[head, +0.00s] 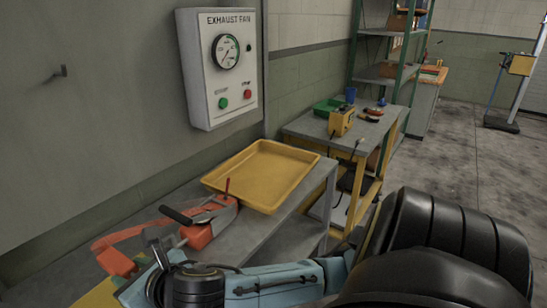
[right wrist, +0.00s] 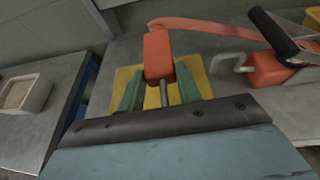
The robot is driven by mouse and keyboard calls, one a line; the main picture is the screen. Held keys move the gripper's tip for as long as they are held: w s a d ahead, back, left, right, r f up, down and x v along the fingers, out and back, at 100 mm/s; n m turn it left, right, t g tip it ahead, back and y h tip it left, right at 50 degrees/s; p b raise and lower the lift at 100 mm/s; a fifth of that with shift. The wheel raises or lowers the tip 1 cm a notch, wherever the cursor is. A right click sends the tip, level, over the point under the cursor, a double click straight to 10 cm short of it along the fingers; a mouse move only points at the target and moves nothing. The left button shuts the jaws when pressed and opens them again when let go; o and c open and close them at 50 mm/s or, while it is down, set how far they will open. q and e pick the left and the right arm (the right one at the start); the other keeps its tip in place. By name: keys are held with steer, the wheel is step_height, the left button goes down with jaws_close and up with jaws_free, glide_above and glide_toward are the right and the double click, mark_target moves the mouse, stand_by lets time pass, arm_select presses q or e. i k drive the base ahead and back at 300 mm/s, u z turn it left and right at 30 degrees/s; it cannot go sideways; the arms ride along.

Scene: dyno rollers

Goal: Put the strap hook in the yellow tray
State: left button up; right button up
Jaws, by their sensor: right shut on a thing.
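The strap hook shows as an orange block (right wrist: 158,52) with a grey metal rod, joined to an orange strap and a ratchet with a black handle (head: 190,213). My right gripper (right wrist: 160,92) is shut on the strap hook, with its green fingers on either side of the rod. In the head view the orange block (head: 114,262) is at the lower left, by my right gripper (head: 133,272). The strap runs from the block to the ratchet. The yellow tray (head: 262,170) lies beyond the ratchet on the grey bench and looks empty. My left gripper is not in view.
A yellow mat (right wrist: 205,82) lies under the gripper on the bench. A second grey hook (right wrist: 230,62) sticks out from the ratchet. A white exhaust fan panel (head: 222,75) hangs on the wall. Another bench with a yellow device (head: 342,121) stands further back.

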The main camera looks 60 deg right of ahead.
mark_target(255, 181)
steer(key=k, duration=0.15)
steer(key=z, duration=2.85)
steer(key=i, duration=1.9)
steer(key=u, duration=3.1)
